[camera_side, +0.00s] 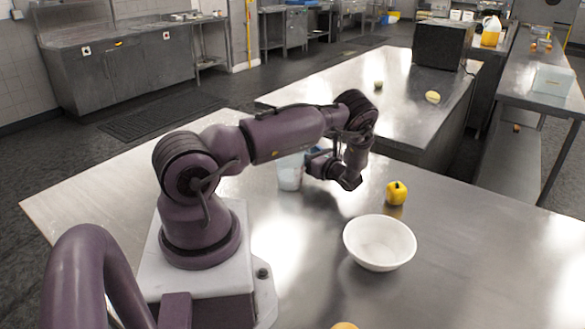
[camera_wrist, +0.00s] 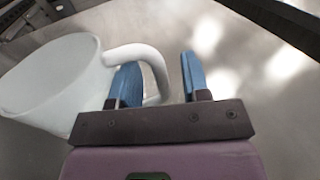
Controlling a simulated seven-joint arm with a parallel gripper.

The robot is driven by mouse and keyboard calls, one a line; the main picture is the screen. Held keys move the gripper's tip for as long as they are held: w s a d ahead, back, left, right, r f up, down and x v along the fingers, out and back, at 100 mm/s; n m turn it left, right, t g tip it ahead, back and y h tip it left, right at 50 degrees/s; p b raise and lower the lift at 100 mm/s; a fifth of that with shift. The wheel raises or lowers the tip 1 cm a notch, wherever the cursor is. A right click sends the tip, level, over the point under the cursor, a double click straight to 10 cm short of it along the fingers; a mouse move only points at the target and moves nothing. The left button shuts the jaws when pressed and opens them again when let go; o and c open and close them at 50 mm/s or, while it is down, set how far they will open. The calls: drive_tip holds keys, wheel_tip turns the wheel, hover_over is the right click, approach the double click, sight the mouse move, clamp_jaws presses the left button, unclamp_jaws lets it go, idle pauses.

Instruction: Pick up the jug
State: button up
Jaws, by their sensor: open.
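The jug (camera_wrist: 60,85) is white with a wide round mouth and a looped handle. In the side view the jug (camera_side: 290,172) stands on the steel table, partly covered by my arm. My gripper (camera_wrist: 157,78) is open, with two blue fingers. The left finger overlaps the jug's handle (camera_wrist: 140,56) in the wrist view, and the right finger is beyond the handle's outer side. I cannot tell whether either finger touches it. In the side view my gripper (camera_side: 312,160) is beside the jug.
A white bowl (camera_side: 380,243) and a yellow pepper-like item (camera_side: 396,193) are on the table, right of my gripper. Another yellow item (camera_side: 344,325) shows at the bottom edge. A second steel table (camera_side: 330,88) stands behind. The right of the near table is clear.

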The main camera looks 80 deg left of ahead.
clamp_jaws()
drive_tip(key=shift+r, duration=0.2)
idle(0.3)
